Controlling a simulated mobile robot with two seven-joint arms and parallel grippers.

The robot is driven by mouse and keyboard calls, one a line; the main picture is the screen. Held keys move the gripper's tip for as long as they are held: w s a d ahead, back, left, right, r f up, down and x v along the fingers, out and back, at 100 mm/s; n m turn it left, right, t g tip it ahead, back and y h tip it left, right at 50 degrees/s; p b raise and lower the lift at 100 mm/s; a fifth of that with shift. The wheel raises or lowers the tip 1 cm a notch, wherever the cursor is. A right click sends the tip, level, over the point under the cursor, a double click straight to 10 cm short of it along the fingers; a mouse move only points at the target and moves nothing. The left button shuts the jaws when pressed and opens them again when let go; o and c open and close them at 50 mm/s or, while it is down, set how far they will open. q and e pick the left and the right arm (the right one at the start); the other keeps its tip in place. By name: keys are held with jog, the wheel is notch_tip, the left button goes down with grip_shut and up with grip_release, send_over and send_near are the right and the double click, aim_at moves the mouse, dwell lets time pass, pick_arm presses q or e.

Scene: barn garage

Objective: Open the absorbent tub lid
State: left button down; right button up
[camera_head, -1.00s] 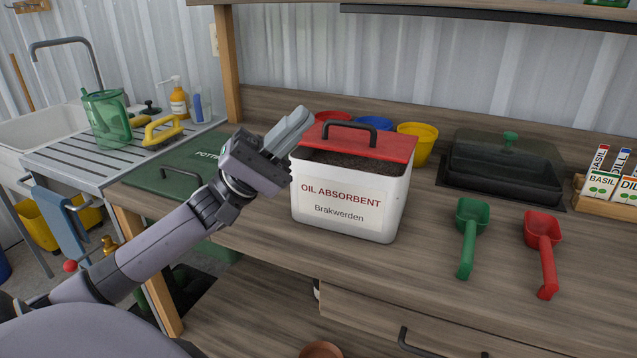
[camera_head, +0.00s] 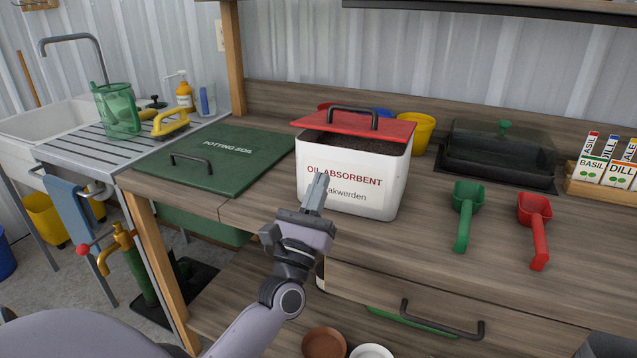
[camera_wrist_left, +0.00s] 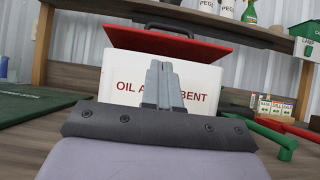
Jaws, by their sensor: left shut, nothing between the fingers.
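The white absorbent tub (camera_head: 390,188), labelled OIL ABSORBENT, stands on the wooden bench. Its red lid (camera_head: 394,129) with a dark handle (camera_head: 353,110) is tilted up, and dark granules show through the gap at the front. My left gripper (camera_head: 316,190) is shut and empty, in front of the label and below the lid. In the left wrist view, the tub (camera_wrist_left: 208,79) and the raised lid (camera_wrist_left: 165,43) are behind the closed fingers (camera_wrist_left: 162,85). I cannot tell whether the fingers touch the tub. My right gripper is not in view.
A green scoop (camera_head: 466,212) and a red scoop (camera_head: 537,228) lie right of the tub. A green potting soil lid (camera_head: 215,163) lies to the left. Yellow (camera_head: 414,132) and other pots stand behind. A drawer handle (camera_head: 440,318) sticks out below the bench.

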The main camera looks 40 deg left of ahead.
aim_at(338, 132)
pick_arm(q)
jog(key=p+x, duration=0.1)
jog(key=x, duration=0.5)
jog(key=shift+w+r, duration=0.2)
jog(key=shift+w+a+r, duration=0.15)
jog(key=shift+w+r, duration=0.15)
jog(key=shift+w, duration=0.15)
jog(key=shift+r+p, duration=0.15)
jog(key=shift+p, duration=0.15)
